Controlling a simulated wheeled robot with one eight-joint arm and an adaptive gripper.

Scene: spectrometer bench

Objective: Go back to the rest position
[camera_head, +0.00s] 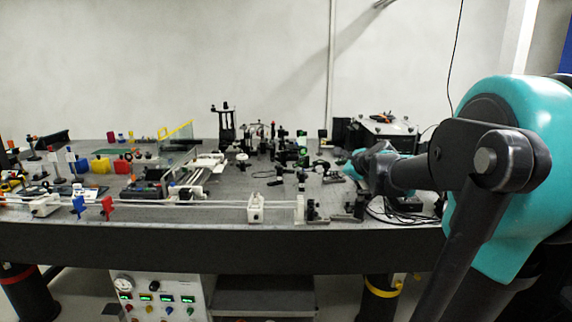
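My teal and dark grey arm (500,180) comes in from the right and reaches out over the optical bench (225,212). Its far end is a small teal wrist (378,160) above the right part of the bench. My gripper (348,172) is small and dark there, among black optical mounts. Its fingers do not stand out from the parts behind, so I cannot see whether it is open or holds anything.
Several black optical mounts (275,150) crowd the middle of the bench. A dark box (383,133) stands behind my wrist. A white rail (185,204) runs along the front. Below are an instrument panel (160,298) and a bench leg with a yellow band (382,292).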

